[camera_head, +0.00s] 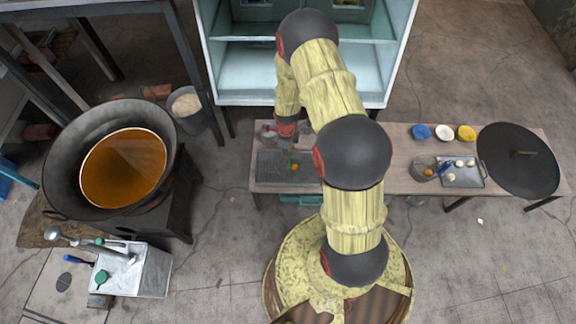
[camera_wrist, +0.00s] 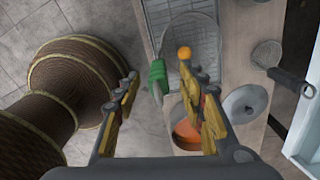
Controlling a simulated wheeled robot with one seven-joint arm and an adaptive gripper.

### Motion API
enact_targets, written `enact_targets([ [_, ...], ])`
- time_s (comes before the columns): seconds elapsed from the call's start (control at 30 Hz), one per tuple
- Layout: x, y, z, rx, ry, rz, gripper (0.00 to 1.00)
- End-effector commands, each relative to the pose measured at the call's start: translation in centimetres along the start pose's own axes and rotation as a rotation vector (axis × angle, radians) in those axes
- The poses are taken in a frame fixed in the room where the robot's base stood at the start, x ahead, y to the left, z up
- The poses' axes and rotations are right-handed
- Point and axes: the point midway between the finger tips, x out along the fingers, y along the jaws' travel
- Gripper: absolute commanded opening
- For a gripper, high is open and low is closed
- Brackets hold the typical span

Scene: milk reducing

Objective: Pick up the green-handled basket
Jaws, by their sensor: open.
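A small orange ball (camera_wrist: 184,53) appears at the basket's near end.
The table (camera_head: 405,180) also holds small bowls (camera_head: 444,132), a tray (camera_head: 466,181) and a large dark lid (camera_head: 518,160). A wok of orange liquid (camera_head: 125,168) stands left. A pale cabinet (camera_head: 250,75) stands behind. A grey disc (camera_wrist: 245,103) lies right of the gripper.

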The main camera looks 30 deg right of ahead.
Motion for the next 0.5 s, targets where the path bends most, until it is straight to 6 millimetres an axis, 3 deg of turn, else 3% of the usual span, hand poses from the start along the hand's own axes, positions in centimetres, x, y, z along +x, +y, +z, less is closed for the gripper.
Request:
enact_targets([
  [0.37, 3.6, 0.1, -0.3, 0.001, 0.001, 0.002, 0.40],
  [0.5, 5.8, 0.2, -0.7, 0.001, 0.001, 0.002, 0.40],
])
